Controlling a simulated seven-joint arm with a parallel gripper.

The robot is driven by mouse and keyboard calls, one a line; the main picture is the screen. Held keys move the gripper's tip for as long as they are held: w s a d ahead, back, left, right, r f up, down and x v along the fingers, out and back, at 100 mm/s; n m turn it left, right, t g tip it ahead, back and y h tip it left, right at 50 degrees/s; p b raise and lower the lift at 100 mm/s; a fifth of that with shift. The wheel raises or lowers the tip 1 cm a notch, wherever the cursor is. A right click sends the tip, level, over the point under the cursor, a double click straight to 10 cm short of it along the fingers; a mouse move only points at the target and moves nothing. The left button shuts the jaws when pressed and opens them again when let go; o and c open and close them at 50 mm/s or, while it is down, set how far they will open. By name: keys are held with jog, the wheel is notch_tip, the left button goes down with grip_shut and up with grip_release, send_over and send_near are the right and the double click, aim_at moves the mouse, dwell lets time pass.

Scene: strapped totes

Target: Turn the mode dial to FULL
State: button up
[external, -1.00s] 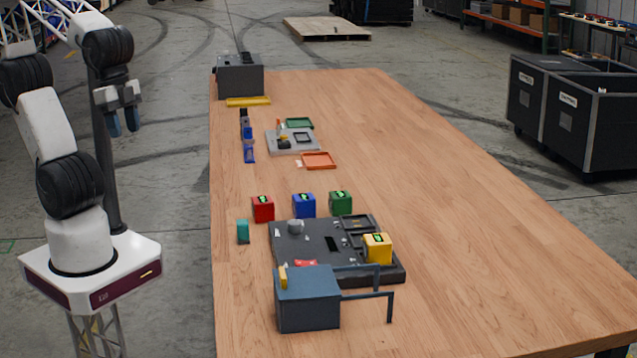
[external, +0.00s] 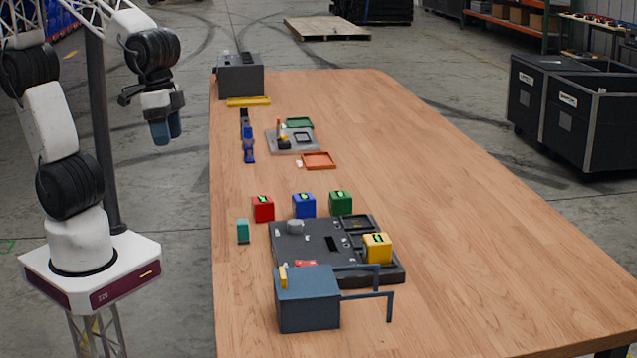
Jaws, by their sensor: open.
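A dark panel (external: 290,247) lies on the near part of the wooden table. A light grey round knob (external: 295,227) stands at its back left corner and looks like the mode dial. Its markings and pointer are too small to read, so its setting cannot be told. My gripper (external: 167,133) is open and empty, with its blue fingers pointing down. It hangs in the air left of the table, well apart from the panel and the knob.
Red (external: 263,209), blue (external: 304,206) and green (external: 340,203) cubes stand behind the panel. A yellow cube (external: 377,248) sits on its right side. A blue-grey box with rails (external: 308,300) stands in front. A teal block (external: 243,231) is at left. The table's right side is clear.

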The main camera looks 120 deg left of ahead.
jog(key=w+a+f+n, duration=0.5)
jog(key=w+a+n, duration=0.25)
jog(key=w, duration=0.45)
jog(key=n+g, duration=0.1)
jog(key=n, duration=0.5)
send_over(295, 222)
jog(key=f, duration=0.8)
jog(key=shift+s+f, duration=0.15)
jog(key=shift+s, duration=0.15)
jog(key=shift+w+f, duration=0.2)
jog(key=shift+f, duration=3.7)
jog(key=c, duration=0.9)
